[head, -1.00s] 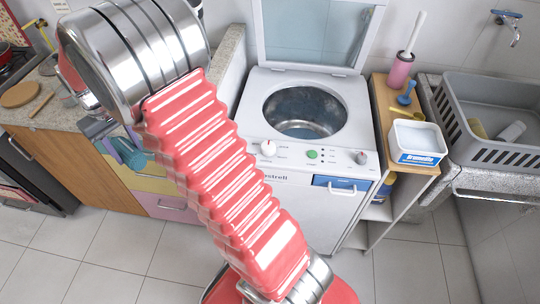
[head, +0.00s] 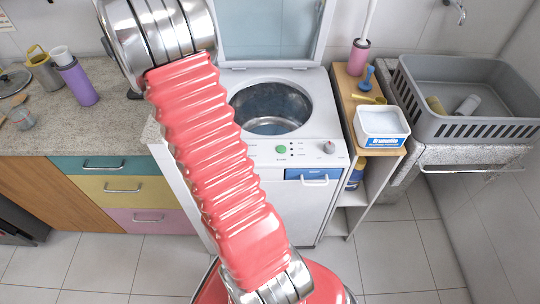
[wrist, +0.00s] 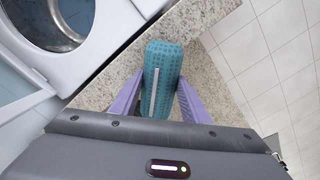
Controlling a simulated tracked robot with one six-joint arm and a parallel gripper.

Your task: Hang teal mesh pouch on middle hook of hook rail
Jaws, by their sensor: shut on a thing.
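The teal mesh pouch (wrist: 163,75) is in the middle of the wrist view, with a pale strip down its front. My gripper (wrist: 160,92) has its purple fingers shut on the pouch, one on each side. Behind the pouch is the speckled stone counter, but I cannot tell the gap between them. In the head view my red arm crosses the picture, and neither the gripper nor the pouch shows. I cannot make out the hook rail or its middle hook in either current view.
The stone counter (head: 40,130) holds a purple bottle (head: 77,82) and a metal can (head: 42,70). An open washing machine (head: 300,150), a narrow shelf with a white tub (head: 381,122) and a grey basin (head: 470,125) stand to the right. The tiled floor in front is clear.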

